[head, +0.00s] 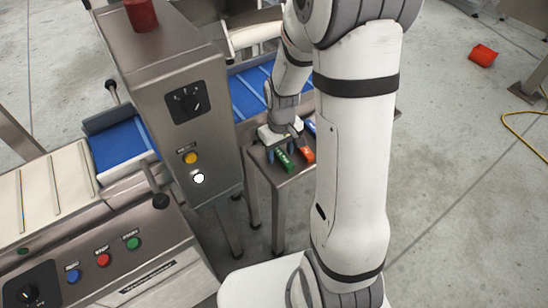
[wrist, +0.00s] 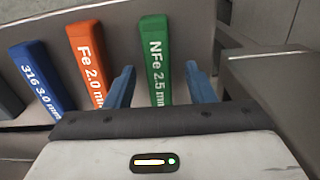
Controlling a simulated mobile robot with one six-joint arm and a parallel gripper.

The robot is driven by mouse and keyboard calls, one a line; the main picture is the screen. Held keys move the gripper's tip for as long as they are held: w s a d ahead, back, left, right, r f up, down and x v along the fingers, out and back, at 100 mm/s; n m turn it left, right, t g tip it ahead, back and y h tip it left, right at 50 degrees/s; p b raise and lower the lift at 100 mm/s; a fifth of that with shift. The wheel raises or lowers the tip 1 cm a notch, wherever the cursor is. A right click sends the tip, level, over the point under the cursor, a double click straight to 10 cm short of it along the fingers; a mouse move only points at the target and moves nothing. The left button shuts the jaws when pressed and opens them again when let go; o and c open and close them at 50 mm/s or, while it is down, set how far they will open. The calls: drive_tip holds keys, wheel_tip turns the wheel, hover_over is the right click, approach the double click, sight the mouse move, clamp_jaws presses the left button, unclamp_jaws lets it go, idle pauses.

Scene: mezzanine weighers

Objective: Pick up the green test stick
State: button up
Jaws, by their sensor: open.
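The green test stick, marked "NFe 2.5 m" with the rest hidden, lies in the wrist view (wrist: 154,48) on a metal surface. It also shows in the head view (head: 284,161) on a small steel stand (head: 290,178). My gripper (wrist: 160,72) is open, with one blue finger on each side of the green stick. A gap shows between the stick and each finger. The stick's near end is hidden behind the gripper body. In the head view my gripper (head: 280,150) is over the stand at the green stick.
An orange stick (wrist: 87,62) and a blue stick (wrist: 42,75) lie left of the green one in the wrist view. A grey block (wrist: 275,90) stands close on the right. A steel control box (head: 170,100) stands left of the stand.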

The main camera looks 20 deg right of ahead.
drive_tip(key=shift+c, duration=0.6)
clamp_jaws()
drive_tip(key=shift+r, duration=0.1)
